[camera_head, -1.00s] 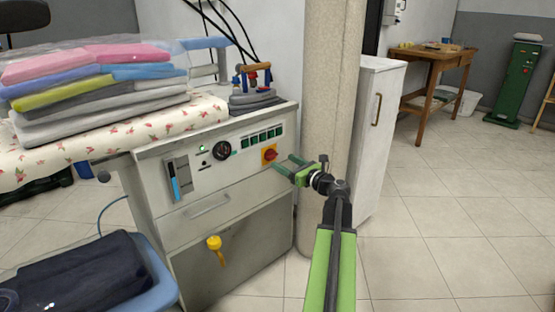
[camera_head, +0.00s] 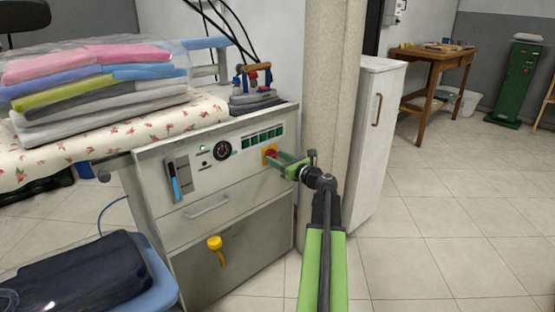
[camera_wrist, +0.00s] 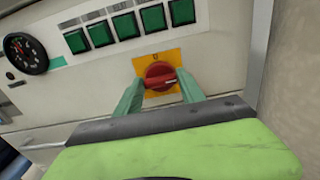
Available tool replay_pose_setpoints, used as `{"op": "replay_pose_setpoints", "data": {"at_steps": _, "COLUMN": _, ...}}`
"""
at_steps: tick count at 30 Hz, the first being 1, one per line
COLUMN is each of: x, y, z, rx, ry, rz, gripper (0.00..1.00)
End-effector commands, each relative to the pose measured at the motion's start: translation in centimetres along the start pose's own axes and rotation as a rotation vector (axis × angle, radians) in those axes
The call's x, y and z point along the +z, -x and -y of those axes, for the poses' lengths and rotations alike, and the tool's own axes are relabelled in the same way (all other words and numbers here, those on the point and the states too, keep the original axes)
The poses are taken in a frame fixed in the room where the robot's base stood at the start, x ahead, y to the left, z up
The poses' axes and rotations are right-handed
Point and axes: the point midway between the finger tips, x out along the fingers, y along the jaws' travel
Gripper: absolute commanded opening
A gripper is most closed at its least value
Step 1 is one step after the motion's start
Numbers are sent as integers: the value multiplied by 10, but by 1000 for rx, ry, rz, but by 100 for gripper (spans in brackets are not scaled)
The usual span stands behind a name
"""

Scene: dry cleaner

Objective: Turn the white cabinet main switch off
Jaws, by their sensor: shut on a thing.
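The white cabinet (camera_head: 215,200) stands at the left with its control panel facing me. Its main switch is a red rotary knob (camera_wrist: 160,76) on a yellow plate (camera_wrist: 172,58), at the right end of the panel. The knob's white mark points to the right in the wrist view. In the head view the yellow plate (camera_head: 267,152) shows just beyond my fingertips and the knob is mostly hidden. My gripper (camera_head: 276,160) reaches the panel from the right. In the wrist view its green fingers (camera_wrist: 160,90) are shut on the knob, one on each side.
A black gauge (camera_head: 222,150), a green light (camera_head: 202,148) and several green buttons (camera_head: 262,138) sit on the same panel. A beige column (camera_head: 328,130) stands close right of the cabinet. Folded clothes (camera_head: 95,85) lie above at the left.

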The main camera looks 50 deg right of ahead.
Motion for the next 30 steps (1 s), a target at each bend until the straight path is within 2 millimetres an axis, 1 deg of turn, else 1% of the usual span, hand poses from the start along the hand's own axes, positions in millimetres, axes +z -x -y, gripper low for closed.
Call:
{"op": "replay_pose_setpoints", "data": {"at_steps": 1, "x": 0, "y": 0, "z": 0, "rx": 0, "ry": 0, "rz": 0, "gripper": 13}}
{"op": "replay_pose_setpoints", "data": {"at_steps": 3, "x": 0, "y": 0, "z": 0, "rx": 0, "ry": 0, "rz": 0, "gripper": 6}}
{"op": "replay_pose_setpoints", "data": {"at_steps": 8, "x": 0, "y": 0, "z": 0, "rx": 0, "ry": 9, "rz": 0, "gripper": 6}}
{"op": "replay_pose_setpoints", "data": {"at_steps": 14, "x": 0, "y": 1, "z": 0, "rx": 0, "ry": 71, "rz": 0, "gripper": 6}}
{"op": "replay_pose_setpoints", "data": {"at_steps": 20, "x": 0, "y": 1, "z": 0, "rx": 0, "ry": 208, "rz": 0, "gripper": 6}}
{"op": "replay_pose_setpoints", "data": {"at_steps": 30, "x": -1, "y": 1, "z": -2, "rx": 0, "ry": 528, "rz": 0, "gripper": 6}}
